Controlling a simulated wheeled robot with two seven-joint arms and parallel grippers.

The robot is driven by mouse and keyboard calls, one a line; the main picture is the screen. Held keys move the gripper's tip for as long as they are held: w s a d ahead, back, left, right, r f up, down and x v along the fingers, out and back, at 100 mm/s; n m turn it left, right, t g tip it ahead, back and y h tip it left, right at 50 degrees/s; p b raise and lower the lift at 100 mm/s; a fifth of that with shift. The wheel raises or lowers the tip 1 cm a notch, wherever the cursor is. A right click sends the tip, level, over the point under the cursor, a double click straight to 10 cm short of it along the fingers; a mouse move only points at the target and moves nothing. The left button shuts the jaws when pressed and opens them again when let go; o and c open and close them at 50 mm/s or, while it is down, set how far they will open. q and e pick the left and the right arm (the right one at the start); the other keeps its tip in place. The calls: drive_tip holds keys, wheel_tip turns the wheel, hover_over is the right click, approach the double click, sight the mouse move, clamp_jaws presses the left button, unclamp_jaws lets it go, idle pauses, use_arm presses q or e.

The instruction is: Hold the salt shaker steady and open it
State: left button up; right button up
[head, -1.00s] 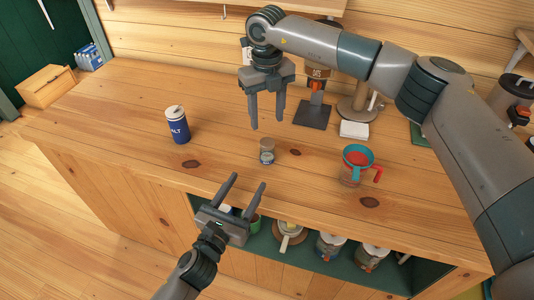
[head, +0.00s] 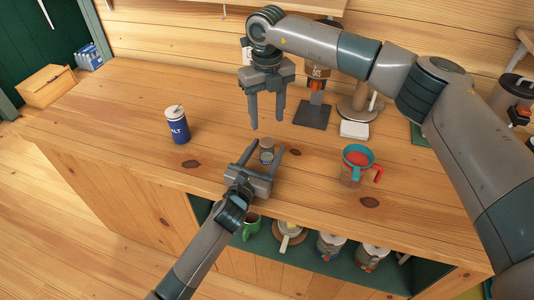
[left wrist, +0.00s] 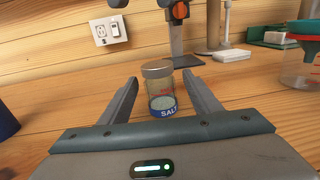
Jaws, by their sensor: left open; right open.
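The salt shaker (head: 267,149) is a small clear jar with a grey lid and a blue label, upright on the wooden counter. In the left wrist view the salt shaker (left wrist: 160,88) stands between my left fingers, with its label partly readable as "SAL". My left gripper (head: 263,147) is open, low over the counter, with a finger on each side of the shaker. I cannot tell whether either finger touches it. My right gripper (head: 267,113) is open and empty, pointing down above and behind the shaker.
A blue salt canister (head: 177,125) stands to the left. A dark stand (head: 313,112) and a white block (head: 354,130) are behind. A shelf with mugs and jars (head: 330,246) is below the counter's front edge.

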use_arm(q)
drive_tip(key=shift+w+d, duration=0.1)
drive_tip(key=shift+w, duration=0.15)
drive_tip(key=shift+c, duration=0.3)
clamp_jaws()
use_arm(e)
drive_tip(key=m, duration=1.3)
drive_tip(key=shift+m, duration=0.3)
